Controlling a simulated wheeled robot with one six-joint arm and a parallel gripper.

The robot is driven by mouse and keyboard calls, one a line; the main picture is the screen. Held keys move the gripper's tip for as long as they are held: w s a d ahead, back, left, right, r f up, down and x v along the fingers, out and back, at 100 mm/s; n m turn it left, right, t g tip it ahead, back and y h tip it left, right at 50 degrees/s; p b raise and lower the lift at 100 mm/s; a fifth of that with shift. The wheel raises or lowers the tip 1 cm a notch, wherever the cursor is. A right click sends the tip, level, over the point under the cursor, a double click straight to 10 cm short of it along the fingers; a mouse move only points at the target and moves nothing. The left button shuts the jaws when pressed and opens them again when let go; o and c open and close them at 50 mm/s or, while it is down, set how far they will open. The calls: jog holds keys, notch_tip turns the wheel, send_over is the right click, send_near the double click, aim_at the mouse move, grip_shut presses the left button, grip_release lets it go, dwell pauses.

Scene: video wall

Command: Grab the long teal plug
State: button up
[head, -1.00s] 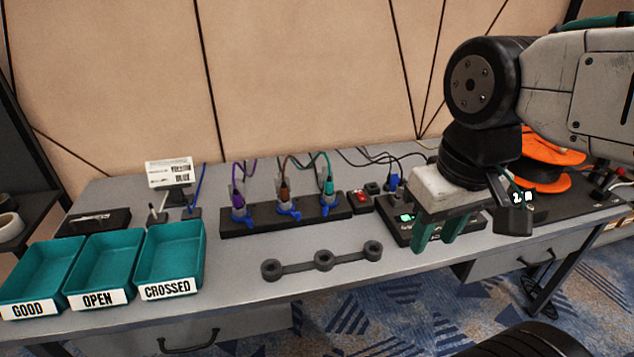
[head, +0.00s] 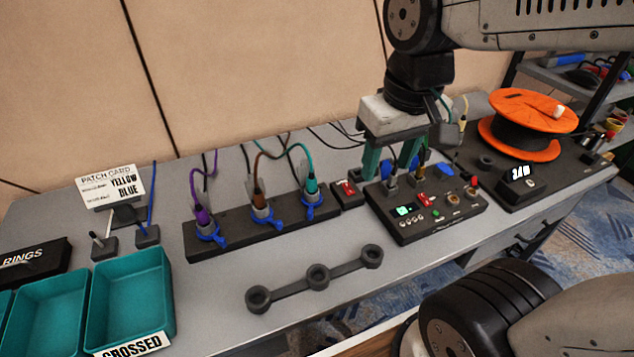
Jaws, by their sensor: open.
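The teal plug (head: 311,184) stands upright at the right end of a black strip (head: 236,236), with a teal cable arching from its top. A blue ring-like piece (head: 312,201) sits around its lower part. My gripper (head: 390,165) is open, fingers pointing down, over the back left of a control box, to the right of the teal plug and apart from it. I see nothing held between the fingers. An orange-brown plug (head: 259,198) and a purple plug (head: 203,217) stand in the same strip to the left.
The control box (head: 425,214) has plugs and cables near my fingers. A red switch (head: 346,189) sits between strip and box. A dark three-ring bar (head: 318,273) lies in front. Teal trays (head: 131,290) stand left, an orange spool (head: 528,112) right.

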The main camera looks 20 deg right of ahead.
jog(key=w+f, duration=0.3)
jog(key=w, duration=0.5)
jog(key=n, duration=0.1)
send_over(312, 172)
jog(key=s, duration=0.1)
notch_tip(312, 172, down, 13)
jog(key=f, duration=0.2)
jog(key=w+f, duration=0.1)
jog(key=f, duration=0.4)
jog(key=shift+w+f, duration=0.15)
jog(key=shift+f, duration=0.2)
jog(key=c, duration=1.1)
